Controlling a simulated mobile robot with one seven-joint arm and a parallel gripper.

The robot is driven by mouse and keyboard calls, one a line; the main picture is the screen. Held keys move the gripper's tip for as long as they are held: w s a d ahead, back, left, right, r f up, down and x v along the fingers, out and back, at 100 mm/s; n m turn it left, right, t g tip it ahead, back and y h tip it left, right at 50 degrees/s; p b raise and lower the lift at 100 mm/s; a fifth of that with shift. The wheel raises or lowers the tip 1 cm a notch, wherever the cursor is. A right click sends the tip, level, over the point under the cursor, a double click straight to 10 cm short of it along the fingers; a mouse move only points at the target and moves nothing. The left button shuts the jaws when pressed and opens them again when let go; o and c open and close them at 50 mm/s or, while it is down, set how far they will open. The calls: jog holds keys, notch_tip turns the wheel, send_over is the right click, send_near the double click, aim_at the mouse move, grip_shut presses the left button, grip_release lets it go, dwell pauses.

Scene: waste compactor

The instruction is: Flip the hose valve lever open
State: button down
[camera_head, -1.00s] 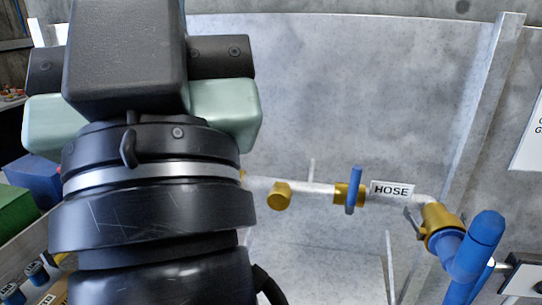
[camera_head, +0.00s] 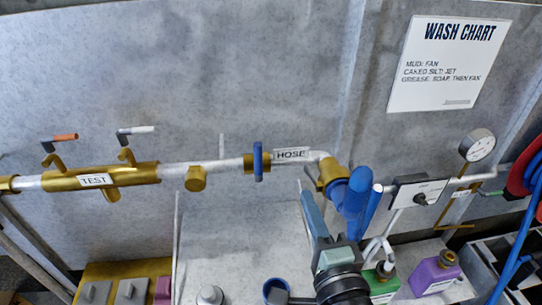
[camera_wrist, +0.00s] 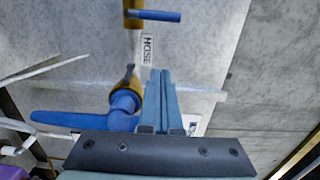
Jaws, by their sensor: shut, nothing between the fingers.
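A blue lever (camera_head: 258,160) sits on a brass valve body (camera_head: 249,163) in the pipe, just left of the HOSE label (camera_head: 291,154). The lever stands across the pipe. It also shows at the top of the wrist view (camera_wrist: 160,16), on its brass body (camera_wrist: 133,14), crossing the pipe there too. My gripper (camera_head: 308,198) is shut and empty, in front of the wall below the HOSE label and to the right of the lever. In the wrist view its two fingers (camera_wrist: 159,74) lie together, pointing towards the label, apart from the lever.
A brass elbow (camera_head: 331,176) with a thick blue fitting (camera_head: 354,192) is close to the right of my fingers. The TEST pipe section (camera_head: 96,181) has two small levers above it. Bottles (camera_head: 436,274) stand below at the right.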

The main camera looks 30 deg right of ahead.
aim_at(258, 158)
jog(key=shift+w, duration=0.1)
jog(key=w+p, duration=0.5)
jog(key=w, duration=0.6)
jog(key=shift+w+d+p, duration=0.3)
jog(key=shift+p, duration=0.05)
